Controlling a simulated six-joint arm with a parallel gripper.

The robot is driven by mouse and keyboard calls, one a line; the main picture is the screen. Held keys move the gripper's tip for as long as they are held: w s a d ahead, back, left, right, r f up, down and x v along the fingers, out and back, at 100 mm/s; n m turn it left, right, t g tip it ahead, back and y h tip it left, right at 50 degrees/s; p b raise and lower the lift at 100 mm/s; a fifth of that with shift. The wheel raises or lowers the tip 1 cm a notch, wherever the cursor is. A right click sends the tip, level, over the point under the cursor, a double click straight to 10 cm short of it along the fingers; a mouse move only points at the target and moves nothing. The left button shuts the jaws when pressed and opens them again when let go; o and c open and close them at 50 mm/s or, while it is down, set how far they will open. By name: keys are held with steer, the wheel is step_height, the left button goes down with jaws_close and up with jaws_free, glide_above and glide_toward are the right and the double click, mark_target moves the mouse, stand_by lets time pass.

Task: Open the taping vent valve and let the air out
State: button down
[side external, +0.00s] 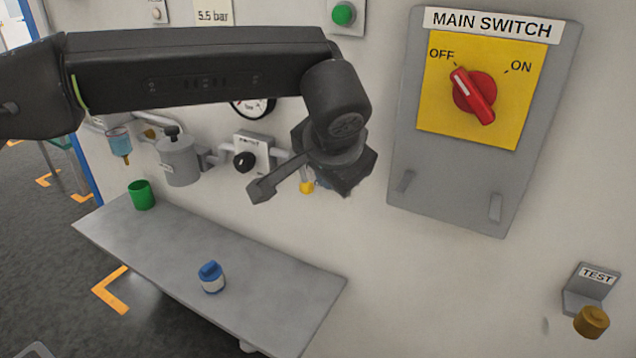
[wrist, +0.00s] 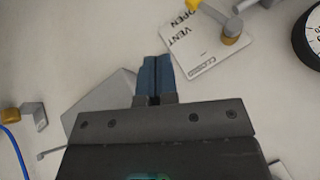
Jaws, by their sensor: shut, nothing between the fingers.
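In the wrist view the vent valve has a white label plate (wrist: 190,45), seen upside down, with the words VENT, OPEN and CLOSED. Its lever (wrist: 215,14) runs from a round brass-coloured pivot (wrist: 232,32) up and left to a yellow end near the word OPEN, at the top edge. My gripper (wrist: 155,62) has blue fingers shut together and empty. It appears below and left of the plate, apart from the lever. In the side view my arm hides most of the valve; only a small yellow part (side external: 307,187) shows below my wrist. The fingertips are hidden there.
The main switch panel (side external: 445,180) is right of my wrist, its red knob (side external: 474,92) toward OFF. A TEST knob (side external: 591,321) is at lower right. A black regulator knob (side external: 245,161) is left. The shelf (side external: 170,250) below holds a green cup (side external: 141,195) and blue-capped jar (side external: 211,278).

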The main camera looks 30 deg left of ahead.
mark_target(306, 192)
steer(key=w+a+f, duration=0.6)
steer(key=f, duration=0.2)
steer(key=shift+w+a+f, duration=0.15)
steer(key=shift+w+f, duration=0.1)
steer(key=shift+f, duration=0.05)
steer(key=shift+a+f+y, duration=0.6)
steer(key=shift+a, duration=0.35)
steer(key=shift+r, duration=0.15)
